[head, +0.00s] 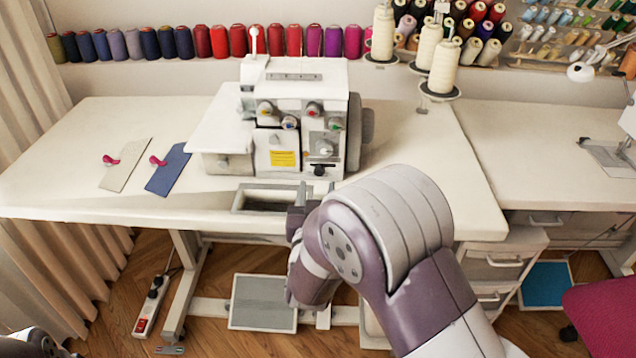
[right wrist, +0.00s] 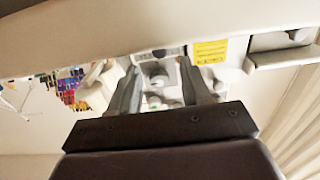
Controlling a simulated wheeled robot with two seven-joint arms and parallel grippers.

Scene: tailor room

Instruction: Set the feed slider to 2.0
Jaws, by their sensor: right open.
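The white serger (head: 295,115) stands on the table, with coloured dials and a yellow label on its front. A small black knob (head: 320,170) at its lower right front, under a dark marked strip, looks like the feed slider; its setting is too small to read. My right gripper (head: 304,190) is in front of and just below this corner, partly hidden by my forearm. In the right wrist view my right gripper (right wrist: 158,72) is open and empty, its two fingers pointing at the serger front (right wrist: 160,85), apart from the knob as far as I can tell.
A sunken tray (head: 240,203) lies at the table's front edge below the serger. A grey swatch (head: 122,168) and a blue swatch (head: 168,170) with pink clips lie left. Thread cones (head: 443,68) stand behind at right. The table right of the serger is clear.

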